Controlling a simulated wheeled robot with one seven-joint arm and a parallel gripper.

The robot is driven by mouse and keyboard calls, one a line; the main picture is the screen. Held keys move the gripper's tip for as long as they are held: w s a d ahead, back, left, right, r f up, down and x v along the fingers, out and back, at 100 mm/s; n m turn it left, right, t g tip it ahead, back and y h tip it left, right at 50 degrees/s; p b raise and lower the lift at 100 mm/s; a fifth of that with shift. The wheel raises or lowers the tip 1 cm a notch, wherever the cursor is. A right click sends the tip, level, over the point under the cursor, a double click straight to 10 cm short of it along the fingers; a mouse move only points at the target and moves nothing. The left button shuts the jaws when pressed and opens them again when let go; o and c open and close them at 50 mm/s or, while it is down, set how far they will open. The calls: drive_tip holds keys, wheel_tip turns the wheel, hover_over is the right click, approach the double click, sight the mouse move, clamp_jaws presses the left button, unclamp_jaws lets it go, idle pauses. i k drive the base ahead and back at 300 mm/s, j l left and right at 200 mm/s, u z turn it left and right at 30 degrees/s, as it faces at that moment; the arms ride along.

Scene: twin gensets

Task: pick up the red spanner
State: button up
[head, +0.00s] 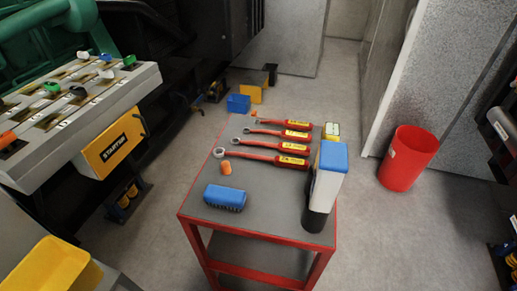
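Several red-handled spanners lie side by side on the grey top of a red-framed table (257,214) in the head view. Each has a grey ring end to the left and a yellow label near its right end. The nearest red spanner (265,158) has the largest ring; other red spanners lie behind it (270,146), (277,133) and (283,123), getting smaller toward the back. I cannot tell which one the task names. Their right ends lie close to a tall white, blue-topped object (325,186). My gripper is not in view.
A blue ribbed block (225,198) and a small orange piece (226,168) lie on the table's near left. A red bin (408,158) stands right. A control panel (75,100) stands left. Floor between table and bin is clear.

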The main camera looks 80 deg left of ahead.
sight(292, 163)
drive_tip(key=u, duration=2.45)
drive_tip(key=i+l+u, duration=0.25)
drive_tip(key=l+u, duration=0.25)
drive_tip(key=l, duration=0.15)
drive_tip(key=i+l+u, duration=0.1)
drive_tip(key=l+u, duration=0.2)
drive_tip(key=l, duration=0.1)
